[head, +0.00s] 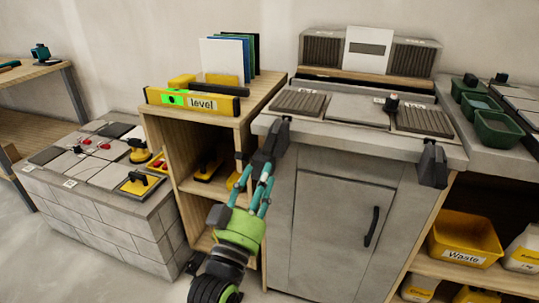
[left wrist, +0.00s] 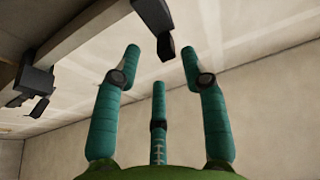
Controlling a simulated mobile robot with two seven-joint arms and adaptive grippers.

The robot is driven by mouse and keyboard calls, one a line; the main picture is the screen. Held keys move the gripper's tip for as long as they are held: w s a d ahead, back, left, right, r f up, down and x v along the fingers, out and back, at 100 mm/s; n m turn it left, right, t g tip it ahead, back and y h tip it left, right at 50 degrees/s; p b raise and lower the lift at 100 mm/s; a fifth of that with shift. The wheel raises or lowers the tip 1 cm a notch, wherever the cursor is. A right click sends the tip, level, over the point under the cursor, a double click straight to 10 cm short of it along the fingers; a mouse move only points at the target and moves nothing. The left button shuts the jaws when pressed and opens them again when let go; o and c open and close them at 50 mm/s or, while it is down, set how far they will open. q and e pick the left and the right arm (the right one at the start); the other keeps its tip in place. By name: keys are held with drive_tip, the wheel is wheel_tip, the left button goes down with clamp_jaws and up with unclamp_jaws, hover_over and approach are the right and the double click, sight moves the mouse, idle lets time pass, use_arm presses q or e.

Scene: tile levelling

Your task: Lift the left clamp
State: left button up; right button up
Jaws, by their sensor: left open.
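The left clamp (head: 270,143) is dark grey and hangs on the front left edge of the grey worktop. My left gripper (head: 262,182) is just below it in the head view, with its teal fingers spread and pointing up. In the left wrist view the left clamp (left wrist: 155,20) shows at the top, beyond and between the open fingertips (left wrist: 160,62). The fingers look empty; whether one touches the clamp I cannot tell. A second, similar clamp (head: 433,165) is on the worktop's right front edge. My right gripper is not seen.
A wooden shelf with a yellow level (head: 192,101) stands left of the grey cabinet (head: 335,215). Further left is a block bench with tiles (head: 90,172). Green bins (head: 497,128) and a yellow waste bin (head: 465,238) are at the right.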

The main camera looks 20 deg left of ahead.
sight(267, 155)
use_arm(q)
drive_tip(key=shift+r+x, duration=0.25)
drive_tip(key=shift+x, duration=1.5)
drive_tip(key=shift+r+x, duration=0.25)
drive_tip(key=shift+x, duration=1.5)
drive_tip(key=shift+s+a, duration=0.1)
drive_tip(key=shift+s, duration=0.05)
clamp_jaws()
